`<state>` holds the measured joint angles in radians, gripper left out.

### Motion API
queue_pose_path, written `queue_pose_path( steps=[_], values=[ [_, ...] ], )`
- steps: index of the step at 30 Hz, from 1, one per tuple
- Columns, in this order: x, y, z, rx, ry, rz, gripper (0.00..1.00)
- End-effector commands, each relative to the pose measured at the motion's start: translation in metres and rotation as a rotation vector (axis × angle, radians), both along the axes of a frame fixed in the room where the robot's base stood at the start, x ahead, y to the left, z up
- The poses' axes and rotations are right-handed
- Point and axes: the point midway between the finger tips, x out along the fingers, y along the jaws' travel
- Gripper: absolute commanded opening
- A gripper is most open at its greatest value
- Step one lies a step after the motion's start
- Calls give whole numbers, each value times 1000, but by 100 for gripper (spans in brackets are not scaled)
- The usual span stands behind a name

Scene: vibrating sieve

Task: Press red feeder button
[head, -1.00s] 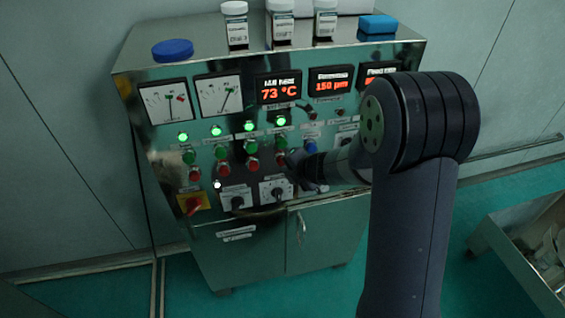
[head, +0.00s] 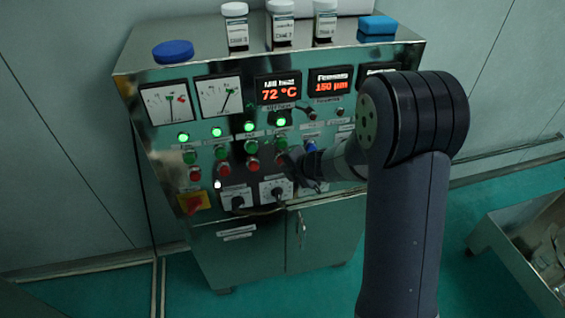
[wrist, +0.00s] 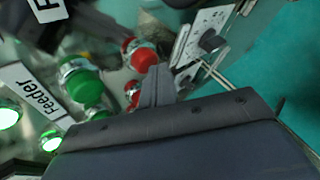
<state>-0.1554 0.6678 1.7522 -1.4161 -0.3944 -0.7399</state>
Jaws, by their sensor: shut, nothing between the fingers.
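In the wrist view a "Feeder" label (wrist: 35,92) lies beside a green button (wrist: 83,84). A red button (wrist: 140,55) lies beyond that green button in the same row. A second red button (wrist: 132,92) is partly hidden behind my fingers. My gripper (wrist: 158,82) is shut and empty, its tips close to both red buttons. I cannot tell whether it touches either. In the head view my gripper (head: 287,163) is in front of the panel by the rightmost red button, which it mostly hides. Labels there are too small to read.
The steel control cabinet (head: 235,253) carries several lit green lamps, gauges and displays. Other red buttons (head: 252,163), rotary switches (head: 277,192), a yellow-red switch (head: 193,203) and a blue button (head: 311,148) are close by. Jars (head: 281,25) stand on top. A metal bin (head: 520,240) is at right.

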Motion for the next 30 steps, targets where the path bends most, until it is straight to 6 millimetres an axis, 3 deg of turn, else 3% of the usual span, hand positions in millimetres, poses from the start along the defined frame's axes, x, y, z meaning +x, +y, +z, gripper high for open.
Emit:
queue_pose_path(
  steps=[20, 30],
  values=[
    [5, 1, 0, 0, -1, -1, 0],
    [-7, -2, -1, 1, -1, -1, 0]
  ],
)
